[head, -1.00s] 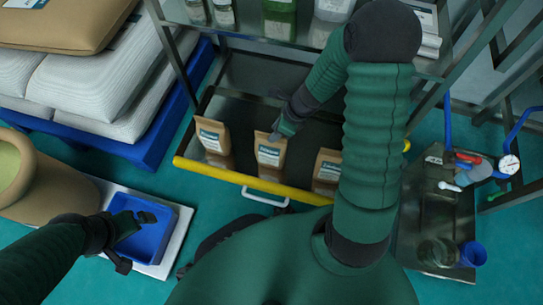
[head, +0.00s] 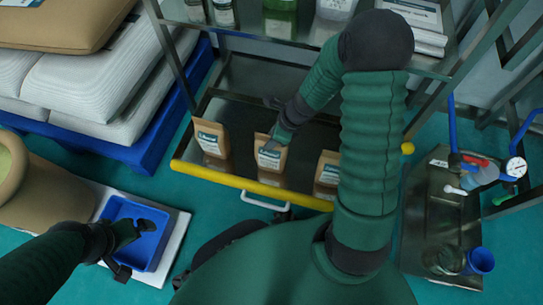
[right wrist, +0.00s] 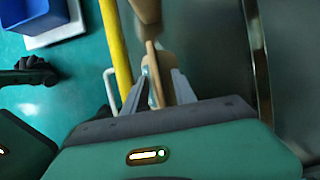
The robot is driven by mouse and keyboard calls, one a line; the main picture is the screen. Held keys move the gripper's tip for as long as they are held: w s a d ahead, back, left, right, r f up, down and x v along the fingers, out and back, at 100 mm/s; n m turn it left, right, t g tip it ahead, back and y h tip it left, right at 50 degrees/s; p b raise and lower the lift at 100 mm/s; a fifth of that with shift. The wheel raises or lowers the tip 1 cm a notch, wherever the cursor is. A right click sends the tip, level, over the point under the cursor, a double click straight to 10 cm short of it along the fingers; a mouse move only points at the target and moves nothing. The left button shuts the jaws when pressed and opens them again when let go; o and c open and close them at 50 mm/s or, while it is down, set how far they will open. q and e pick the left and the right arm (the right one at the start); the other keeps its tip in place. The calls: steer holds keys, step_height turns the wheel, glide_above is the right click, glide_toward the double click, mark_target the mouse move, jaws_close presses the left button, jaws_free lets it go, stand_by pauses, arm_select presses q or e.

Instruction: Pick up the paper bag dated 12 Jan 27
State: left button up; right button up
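Three brown paper bags with pale labels stand in a row on the metal tray: a left bag (head: 211,138), a middle bag (head: 271,160) and a right bag (head: 328,168). The label dates are too small to read. My right gripper (head: 275,143) is at the top of the middle bag. In the right wrist view, its two fingers (right wrist: 162,78) stand apart on either side of the middle bag's brown top (right wrist: 158,72); a firm grip does not show. My left gripper (head: 136,246) is open and empty over the blue bin.
A yellow bar (head: 250,185) with a white handle runs along the tray's front. The blue bin (head: 113,210) sits on a white platform at lower left. White sacks (head: 95,90) are stacked at left. A metal cart (head: 425,225) with a gauge stands at right. Shelves of jars are above.

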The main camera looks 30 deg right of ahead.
jaws_close()
stand_by(1.4)
